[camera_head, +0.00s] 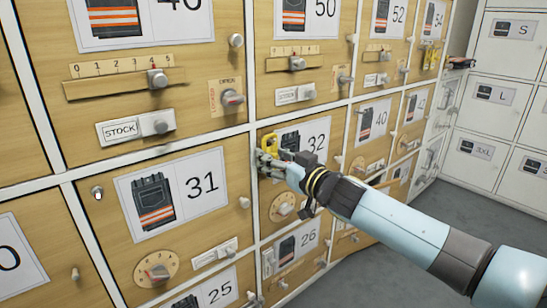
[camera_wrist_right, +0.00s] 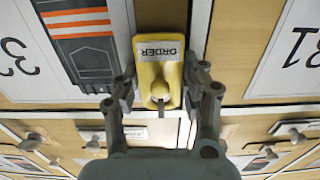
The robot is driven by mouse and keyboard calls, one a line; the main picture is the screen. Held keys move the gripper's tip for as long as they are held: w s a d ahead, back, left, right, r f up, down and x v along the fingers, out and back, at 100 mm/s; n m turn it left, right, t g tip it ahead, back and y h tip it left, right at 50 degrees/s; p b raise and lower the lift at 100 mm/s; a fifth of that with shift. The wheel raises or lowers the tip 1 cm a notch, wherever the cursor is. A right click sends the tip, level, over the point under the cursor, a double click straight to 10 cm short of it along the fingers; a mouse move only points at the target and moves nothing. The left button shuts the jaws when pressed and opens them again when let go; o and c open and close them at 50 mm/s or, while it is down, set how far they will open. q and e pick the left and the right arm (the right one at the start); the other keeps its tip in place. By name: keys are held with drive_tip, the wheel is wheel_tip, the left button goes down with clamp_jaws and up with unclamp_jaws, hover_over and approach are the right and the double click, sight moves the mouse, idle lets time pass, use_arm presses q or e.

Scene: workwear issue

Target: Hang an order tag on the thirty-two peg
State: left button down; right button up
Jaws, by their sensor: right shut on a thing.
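A yellow tag (camera_head: 270,144) marked ORDER is at the upper left of the thirty-two panel, left of its picture of dark trousers with orange bands. My right gripper (camera_head: 264,162) is shut on this tag. In the right wrist view the tag (camera_wrist_right: 158,60) shows between the two fingers, upside down and against the panel face. A rounded yellowish knob or peg end shows at the tag's holed end; I cannot tell whether the peg passes through the hole. The number card 32 (camera_head: 316,139) is partly behind my right wrist. My left gripper is not in view.
The thirty-one panel (camera_head: 130,170) is to the left, with a peg (camera_head: 97,193) at its upper left. Knobs and sliders stick out from the panels. White lockers (camera_head: 500,90) stand at the right, above open grey floor (camera_head: 470,207).

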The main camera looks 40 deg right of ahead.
drive_tip(key=o, duration=0.9)
drive_tip(key=shift+s, duration=0.1)
drive_tip(key=shift+s+d, duration=0.15)
drive_tip(key=shift+s, duration=1.7)
drive_tip(key=shift+s+d, duration=0.15)
drive_tip(key=shift+s, duration=1.65)
drive_tip(key=shift+f, duration=0.15)
